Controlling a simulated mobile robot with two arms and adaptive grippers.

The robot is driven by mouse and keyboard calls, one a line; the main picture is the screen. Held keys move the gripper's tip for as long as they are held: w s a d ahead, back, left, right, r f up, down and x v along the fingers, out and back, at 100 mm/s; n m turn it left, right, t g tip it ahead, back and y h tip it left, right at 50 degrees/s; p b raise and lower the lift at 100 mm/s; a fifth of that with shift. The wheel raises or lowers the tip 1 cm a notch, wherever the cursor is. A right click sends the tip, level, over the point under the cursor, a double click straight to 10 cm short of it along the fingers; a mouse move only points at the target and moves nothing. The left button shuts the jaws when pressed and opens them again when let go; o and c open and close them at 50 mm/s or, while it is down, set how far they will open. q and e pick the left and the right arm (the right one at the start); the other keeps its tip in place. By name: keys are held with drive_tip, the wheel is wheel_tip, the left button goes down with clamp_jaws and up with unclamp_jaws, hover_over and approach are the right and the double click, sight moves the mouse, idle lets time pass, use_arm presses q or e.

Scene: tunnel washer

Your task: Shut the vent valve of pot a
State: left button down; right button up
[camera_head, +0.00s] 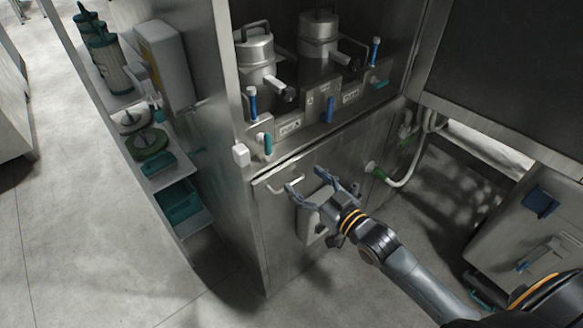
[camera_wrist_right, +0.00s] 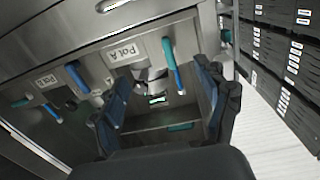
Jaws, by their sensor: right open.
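Pot A is the left metal pot (camera_head: 255,62), with a clamped lid, behind the label plate (camera_head: 289,128) for pot A. Near that plate are an upright blue handle (camera_head: 252,103) and a teal lever (camera_head: 267,143). Another blue lever (camera_head: 328,110) is right of the plate. I cannot tell which is the vent valve. My right gripper (camera_head: 307,181) is open and empty, below the ledge by the lower front panel. In the right wrist view, a pot A label (camera_wrist_right: 126,53) and a blue-and-teal lever (camera_wrist_right: 172,66) lie beyond its open fingers (camera_wrist_right: 164,98). My left gripper is out of view.
A second pot (camera_head: 318,35) stands right of pot A, with its own label (camera_head: 350,95). A pale metal handle (camera_head: 292,186) is on the lower panel beside my right gripper. A side shelf (camera_head: 125,103) holds canisters. The floor at left (camera_head: 80,230) is clear.

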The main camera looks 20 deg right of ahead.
sight(270, 147)
drive_tip(key=r+b+x, duration=0.1)
drive_tip(key=x, duration=0.3)
drive_tip(key=b+x, duration=0.1)
drive_tip(key=x, duration=0.3)
drive_tip(key=a+r+b+x, duration=0.1)
drive_tip(key=x, duration=0.3)
drive_tip(key=shift+s+d+r+b, duration=0.1)
drive_tip(key=shift+s+r+b, duration=0.05)
drive_tip(key=shift+r+b, duration=0.15)
drive_tip(key=shift+c, duration=0.5)
clamp_jaws()
drive_tip(key=shift+s+f, duration=0.1)
drive_tip(key=shift+f, duration=0.05)
